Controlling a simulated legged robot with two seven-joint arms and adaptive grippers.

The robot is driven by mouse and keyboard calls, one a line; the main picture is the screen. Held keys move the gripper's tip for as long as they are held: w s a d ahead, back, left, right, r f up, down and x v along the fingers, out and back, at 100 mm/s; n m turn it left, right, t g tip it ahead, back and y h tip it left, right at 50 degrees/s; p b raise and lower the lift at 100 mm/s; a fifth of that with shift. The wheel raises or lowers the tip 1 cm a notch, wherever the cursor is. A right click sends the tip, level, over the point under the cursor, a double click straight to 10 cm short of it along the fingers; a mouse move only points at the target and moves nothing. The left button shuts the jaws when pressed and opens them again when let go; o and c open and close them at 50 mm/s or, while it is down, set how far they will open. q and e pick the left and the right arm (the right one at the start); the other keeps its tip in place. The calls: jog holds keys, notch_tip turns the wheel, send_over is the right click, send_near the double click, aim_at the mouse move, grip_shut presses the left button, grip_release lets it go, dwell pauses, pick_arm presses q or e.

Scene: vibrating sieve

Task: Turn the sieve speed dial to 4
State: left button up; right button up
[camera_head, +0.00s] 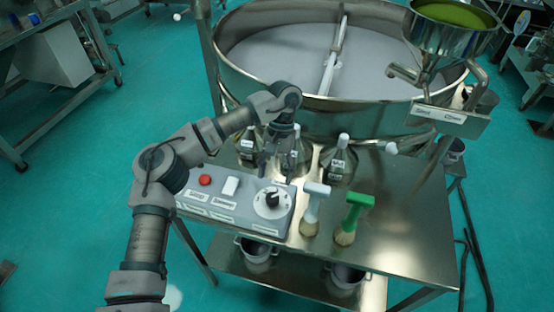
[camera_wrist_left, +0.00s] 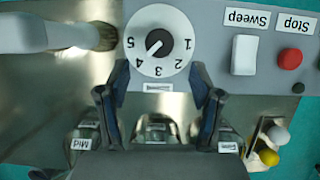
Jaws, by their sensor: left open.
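The speed dial is a white disc (camera_head: 285,207) with a black knob (camera_head: 272,198) at the right end of the grey control box (camera_head: 225,208). In the left wrist view the dial face (camera_wrist_left: 176,28) is upside down, numbered 1 to 5. A small pale mark on its knob (camera_wrist_left: 159,42) slants lower left, roughly towards 4; its exact setting is hard to tell. My left gripper (camera_head: 272,172) is just behind the dial in the head view. In the wrist view its open fingers (camera_wrist_left: 158,72) flank the dial's lower edge, apart from the knob. My right gripper is not in view.
A red stop button (camera_head: 205,180) and white sweep switch (camera_head: 230,186) sit left of the dial. White-handled (camera_head: 314,208) and green-handled (camera_head: 352,217) brushes stand to its right. Labelled bottles (camera_head: 338,162) and the large sieve (camera_head: 290,55) are behind. The table's right side (camera_head: 410,235) is clear.

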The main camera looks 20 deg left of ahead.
pick_arm(q)
jog(key=v, duration=0.5)
jog(key=shift+r, duration=0.1)
dwell(0.3)
